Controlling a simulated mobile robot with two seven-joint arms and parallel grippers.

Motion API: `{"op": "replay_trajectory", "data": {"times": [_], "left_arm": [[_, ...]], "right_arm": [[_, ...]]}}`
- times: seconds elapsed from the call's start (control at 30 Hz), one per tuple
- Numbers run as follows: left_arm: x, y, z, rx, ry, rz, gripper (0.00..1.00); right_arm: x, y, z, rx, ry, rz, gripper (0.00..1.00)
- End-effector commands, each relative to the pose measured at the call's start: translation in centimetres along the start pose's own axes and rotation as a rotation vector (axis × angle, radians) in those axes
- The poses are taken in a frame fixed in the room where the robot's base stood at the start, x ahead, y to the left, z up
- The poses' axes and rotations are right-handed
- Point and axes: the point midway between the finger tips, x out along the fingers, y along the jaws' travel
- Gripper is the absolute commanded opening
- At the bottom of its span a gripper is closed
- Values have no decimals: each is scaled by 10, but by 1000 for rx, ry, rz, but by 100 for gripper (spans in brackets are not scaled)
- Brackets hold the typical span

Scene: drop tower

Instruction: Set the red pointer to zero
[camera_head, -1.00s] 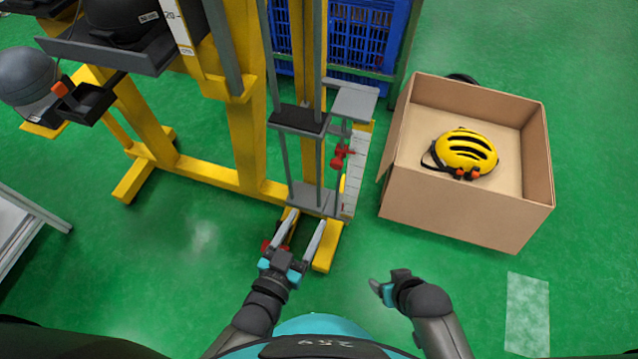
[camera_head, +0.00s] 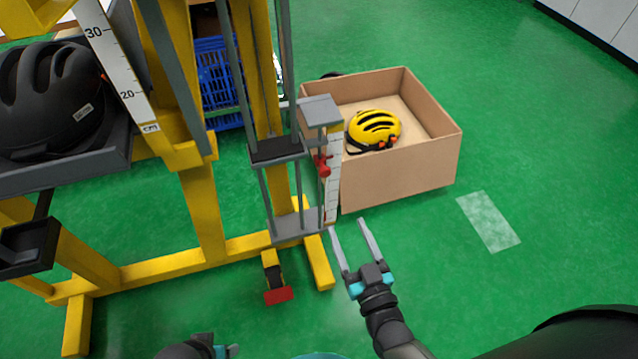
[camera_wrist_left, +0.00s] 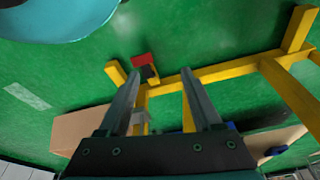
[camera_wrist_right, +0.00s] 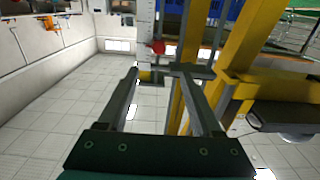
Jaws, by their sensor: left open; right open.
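The red pointer (camera_head: 323,165) sits on a thin rod beside a white scale strip (camera_head: 333,180) on the yellow tower (camera_head: 206,212). The reading is too small to tell. The pointer also shows in the right wrist view (camera_wrist_right: 157,47), beyond the fingertips. My right gripper (camera_head: 348,228) is open and empty, in front of and below the pointer and apart from it in the head view. My left gripper is mostly cut off at the bottom of the head view. In the left wrist view my left gripper (camera_wrist_left: 160,75) is open and empty, pointing toward the tower's base.
A red-ended pedal (camera_head: 278,295) lies at the tower's foot. A grey block (camera_head: 320,110) tops the scale post. A cardboard box (camera_head: 400,183) holding a yellow helmet (camera_head: 372,128) stands behind right. A black helmet (camera_head: 52,100) rests at left. Green floor is free at right.

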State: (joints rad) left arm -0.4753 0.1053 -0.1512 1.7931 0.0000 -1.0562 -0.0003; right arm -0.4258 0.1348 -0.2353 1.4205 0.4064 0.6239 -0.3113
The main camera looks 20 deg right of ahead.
Motion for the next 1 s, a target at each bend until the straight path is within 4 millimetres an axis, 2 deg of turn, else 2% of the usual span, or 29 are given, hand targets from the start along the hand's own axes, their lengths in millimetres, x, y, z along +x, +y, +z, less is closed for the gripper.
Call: {"op": "replay_trajectory", "data": {"times": [0.13, 0.27, 0.7, 1.0], "left_arm": [[-4, 0, -3, -3, 4, -1, 66], [-12, -1, -12, -3, 23, -2, 66], [-54, -2, -37, -5, 94, -6, 66], [-83, -3, -46, -7, 136, -8, 66]], "right_arm": [[12, 1, -1, -1, 11, 4, 66], [32, 1, -1, 0, 12, 4, 66], [103, 1, 0, 1, 9, 3, 66], [138, 1, -1, 0, 7, 3, 66]]}}
